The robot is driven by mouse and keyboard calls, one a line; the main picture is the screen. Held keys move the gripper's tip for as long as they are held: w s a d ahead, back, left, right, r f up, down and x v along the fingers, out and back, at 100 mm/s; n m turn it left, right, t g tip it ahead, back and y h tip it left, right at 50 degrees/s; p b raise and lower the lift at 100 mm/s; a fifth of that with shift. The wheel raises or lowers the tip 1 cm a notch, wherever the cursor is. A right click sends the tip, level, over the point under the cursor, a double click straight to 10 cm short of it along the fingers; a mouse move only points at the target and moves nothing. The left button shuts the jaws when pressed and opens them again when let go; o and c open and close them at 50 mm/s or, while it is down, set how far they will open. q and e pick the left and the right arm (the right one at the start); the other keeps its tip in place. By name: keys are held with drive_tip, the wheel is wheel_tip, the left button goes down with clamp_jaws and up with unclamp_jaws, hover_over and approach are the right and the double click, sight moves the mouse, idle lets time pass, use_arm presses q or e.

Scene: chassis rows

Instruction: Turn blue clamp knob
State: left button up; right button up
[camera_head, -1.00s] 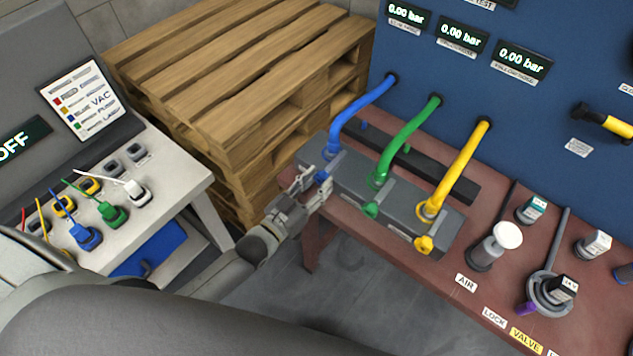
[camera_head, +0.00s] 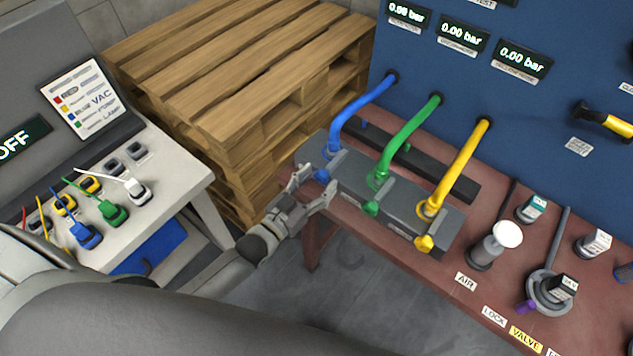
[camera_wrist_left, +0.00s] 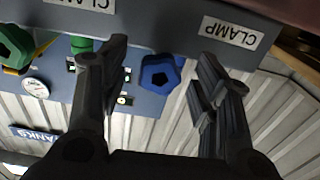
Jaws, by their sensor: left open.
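The blue clamp knob (camera_head: 322,175) sits on the front of the grey clamp block (camera_head: 405,207), below the blue hose (camera_head: 358,110). In the left wrist view the blue knob (camera_wrist_left: 160,72) shows between the two fingers, apart from both. My left gripper (camera_head: 314,186) is open, one finger on each side of the knob in the head view. The left gripper (camera_wrist_left: 162,85) also shows open and empty in the wrist view. My right gripper is not in view.
A green knob (camera_head: 370,208) and a yellow knob (camera_head: 424,243) sit along the same block. A wooden pallet stack (camera_head: 235,80) stands behind, left of the red table (camera_head: 400,275). A grey console (camera_head: 150,200) with colored plugs is at left.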

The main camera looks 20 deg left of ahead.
use_arm(q)
drive_tip(key=v, duration=1.2)
idle(0.4)
drive_tip(key=s+a+f+g+y, duration=0.1)
drive_tip(key=s+a+f+g, duration=0.15)
drive_tip(key=f, duration=0.65)
drive_tip(key=s+a+f+n+g+y, duration=0.1)
drive_tip(key=s+f+g+y, duration=0.15)
drive_tip(key=f, duration=0.55)
drive_tip(key=s+a+f+g+y, duration=0.1)
drive_tip(key=s+f+g, duration=0.15)
drive_tip(key=f, duration=0.65)
drive_tip(key=s+f+g+y, duration=0.1)
drive_tip(key=s+f+g, duration=0.3)
drive_tip(key=s+f, duration=0.3)
drive_tip(key=s+f+g, duration=0.4)
drive_tip(key=s+f, duration=0.4)
drive_tip(key=s, duration=0.8)
drive_tip(key=shift+d+y, duration=0.2)
drive_tip(key=shift+y, duration=0.15)
drive_tip(key=shift+g, duration=0.25)
